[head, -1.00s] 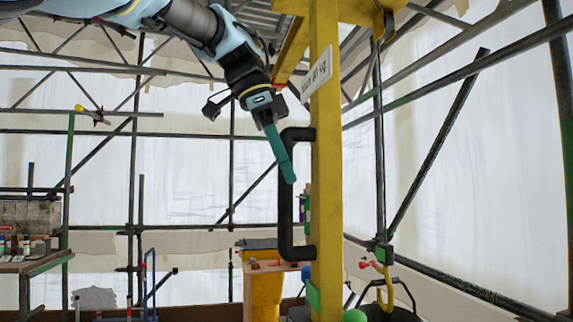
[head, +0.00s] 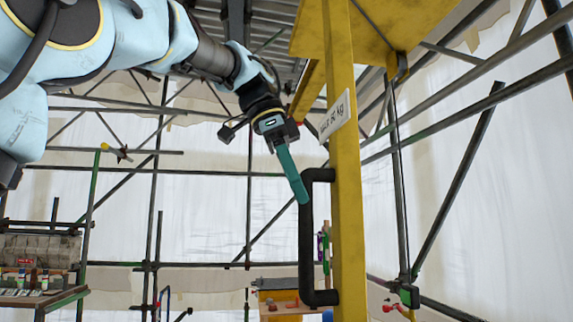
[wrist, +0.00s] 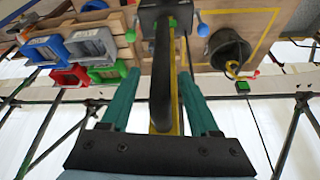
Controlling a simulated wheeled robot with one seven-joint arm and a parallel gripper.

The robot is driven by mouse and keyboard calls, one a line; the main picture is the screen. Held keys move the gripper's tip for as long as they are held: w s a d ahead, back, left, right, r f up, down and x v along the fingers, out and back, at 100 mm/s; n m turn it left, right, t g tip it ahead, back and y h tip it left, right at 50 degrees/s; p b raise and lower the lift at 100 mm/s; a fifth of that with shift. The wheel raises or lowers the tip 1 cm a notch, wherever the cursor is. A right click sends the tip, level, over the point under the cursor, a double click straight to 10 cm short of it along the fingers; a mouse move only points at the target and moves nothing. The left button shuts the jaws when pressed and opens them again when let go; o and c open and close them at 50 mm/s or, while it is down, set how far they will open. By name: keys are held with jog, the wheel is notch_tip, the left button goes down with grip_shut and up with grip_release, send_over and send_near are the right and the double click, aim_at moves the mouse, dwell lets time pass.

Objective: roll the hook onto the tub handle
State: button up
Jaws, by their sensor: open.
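My gripper (head: 295,182) has long teal fingers and points down beside the black handle (head: 306,250) on the yellow post (head: 346,220). In the wrist view, the open fingers (wrist: 155,88) stand on either side of the black handle (wrist: 162,70), with gaps showing on both sides. I cannot tell whether either finger touches it. The dark tub (wrist: 229,46) is at the upper right of the wrist view, with the yellow hook (wrist: 233,69) overlapping its lower rim. I cannot tell whether the hook meets the tub handle.
Scaffold tubes (head: 458,182) cross the right side. A shelf with bottles (head: 40,297) stands at the left. Red, blue and grey bins (wrist: 92,45) and a green bin (wrist: 107,72) are at the left of the wrist view. A load sign (head: 335,117) is on the post.

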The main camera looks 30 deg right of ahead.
jog(key=v, duration=0.7)
jog(key=shift+w+r, duration=0.1)
jog(key=w+a+f+n+t, duration=0.1)
jog(key=w+a+f+n, duration=0.3)
jog(key=w+f, duration=0.3)
jog(key=w+a+f+n+t+y, duration=0.1)
jog(key=w+a+f+n, duration=0.3)
jog(key=f, duration=0.6)
jog(key=w+a+f+n+t, duration=0.1)
jog(key=w+a+f+n, duration=0.2)
jog(key=w+f+n, duration=0.4)
jog(key=s+a+f+n+y, duration=0.2)
jog(key=a+f+n, duration=0.2)
jog(key=a+f, duration=0.95)
jog(key=s+a+f+n, duration=0.2)
jog(key=s+a+f, duration=0.2)
jog(key=f, duration=0.1)
jog(key=s+a+f+n+t, duration=0.1)
jog(key=s+a+f+n, duration=0.1)
jog(key=f, duration=0.4)
jog(key=shift+s+a+f+y, duration=0.25)
jog(key=shift+s+a+y, duration=0.15)
jog(key=shift+s+a, duration=0.55)
jog(key=shift+w, duration=0.1)
jog(key=shift+c, duration=0.2)
